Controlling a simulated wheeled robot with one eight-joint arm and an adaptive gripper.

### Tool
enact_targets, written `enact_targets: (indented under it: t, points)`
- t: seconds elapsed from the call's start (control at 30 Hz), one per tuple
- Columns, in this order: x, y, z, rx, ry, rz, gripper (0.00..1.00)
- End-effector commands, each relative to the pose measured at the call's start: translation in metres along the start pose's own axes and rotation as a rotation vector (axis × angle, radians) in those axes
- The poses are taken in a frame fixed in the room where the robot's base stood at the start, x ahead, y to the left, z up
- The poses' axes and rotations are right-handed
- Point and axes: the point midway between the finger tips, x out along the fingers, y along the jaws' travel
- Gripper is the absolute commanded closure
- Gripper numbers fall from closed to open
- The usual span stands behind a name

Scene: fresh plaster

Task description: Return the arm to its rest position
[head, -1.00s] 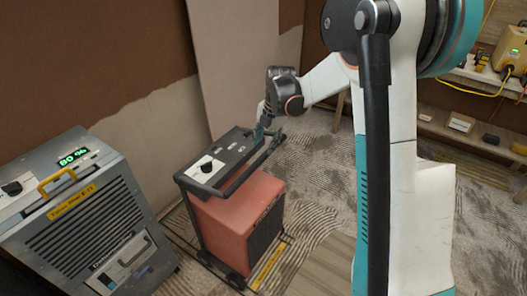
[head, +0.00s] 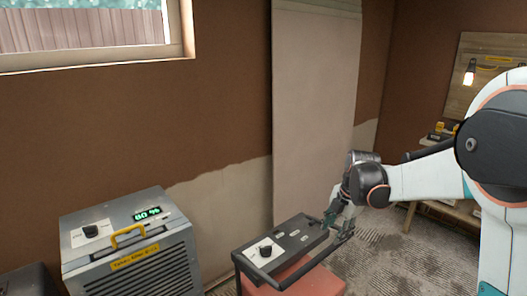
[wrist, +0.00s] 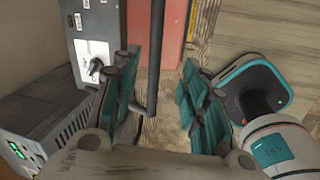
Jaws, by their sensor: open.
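My arm reaches in from the right side of the head view, bent at a dark elbow joint, with its wrist low over the right end of a red machine's dark top panel. My gripper (head: 338,220) is beside that panel and the machine's bar handle. In the wrist view my gripper (wrist: 160,95) has its teal-padded fingers apart. A dark bar of the handle (wrist: 155,60) shows between the fingers; I cannot tell whether it touches them. The red machine (head: 300,278) stands on the floor, cut off by the lower edge of the head view.
A grey dehumidifier-like unit (head: 130,245) with a green "80 %" display and yellow handle stands at left. A pale panel (head: 313,110) leans on the half-plastered wall. A wooden bench (head: 440,205) is at right. The floor between machine and bench is open.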

Motion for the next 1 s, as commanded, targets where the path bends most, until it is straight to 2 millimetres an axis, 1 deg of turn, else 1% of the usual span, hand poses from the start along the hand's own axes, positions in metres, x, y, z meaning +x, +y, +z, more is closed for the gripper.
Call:
enact_targets:
  t: [0.03,0.2,0.27,0.4,0.5,0.6,0.73,0.87,1.0]
  points:
    - [-0.014,-0.006,-0.009,0.065,-0.01,0.01,0.59]
    - [-0.056,-0.026,-0.038,0.343,-0.045,0.061,0.59]
    - [-0.068,-0.034,-0.048,0.441,-0.055,0.082,0.59]
    - [-0.094,-0.056,-0.071,0.67,-0.067,0.136,0.59]
    - [-0.109,-0.073,-0.088,0.832,-0.067,0.178,0.59]
    - [-0.121,-0.091,-0.104,0.993,-0.061,0.222,0.59]
    - [-0.133,-0.116,-0.124,1.202,-0.04,0.281,0.59]
    - [-0.139,-0.141,-0.142,1.407,-0.006,0.342,0.59]
    - [-0.14,-0.168,-0.161,1.624,0.047,0.406,0.59]
